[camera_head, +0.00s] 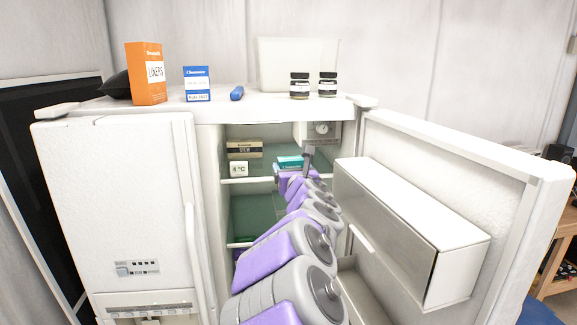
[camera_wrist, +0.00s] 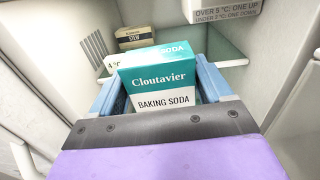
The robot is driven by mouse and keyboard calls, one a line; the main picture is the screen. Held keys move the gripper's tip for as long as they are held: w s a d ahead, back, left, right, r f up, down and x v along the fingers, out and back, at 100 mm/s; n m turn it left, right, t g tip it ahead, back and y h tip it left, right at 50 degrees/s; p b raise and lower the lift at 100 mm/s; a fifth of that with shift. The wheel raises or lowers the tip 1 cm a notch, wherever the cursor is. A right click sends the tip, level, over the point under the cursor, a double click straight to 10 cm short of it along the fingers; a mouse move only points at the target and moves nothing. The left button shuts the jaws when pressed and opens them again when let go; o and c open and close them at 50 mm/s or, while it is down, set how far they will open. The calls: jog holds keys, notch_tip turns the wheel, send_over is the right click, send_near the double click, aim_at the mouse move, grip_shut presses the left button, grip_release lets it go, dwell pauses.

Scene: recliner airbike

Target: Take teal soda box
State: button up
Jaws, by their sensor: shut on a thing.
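The teal and white baking soda box (camera_wrist: 160,82) stands between the two blue fingers of my gripper (camera_wrist: 160,90) in the wrist view. It is labelled "Cloutavier BAKING SODA". My gripper is shut on it, with one finger on each side. In the head view the teal box (camera_head: 290,162) shows small inside the open fridge at the upper shelf, partly hidden behind my gripper (camera_head: 300,172) and arm. I cannot tell whether the box touches the shelf.
A stew box (camera_head: 244,148) and a "4 °C" card (camera_head: 239,169) sit on the upper glass shelf (camera_head: 258,167). The open fridge door (camera_head: 440,160) with its bin stands right of my arm. An orange box (camera_head: 146,74), a blue box (camera_head: 196,84) and jars (camera_head: 299,86) stand on top.

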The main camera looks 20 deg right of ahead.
jog(key=v, duration=1)
jog(key=shift+b, duration=0.35)
jog(key=shift+d, duration=0.1)
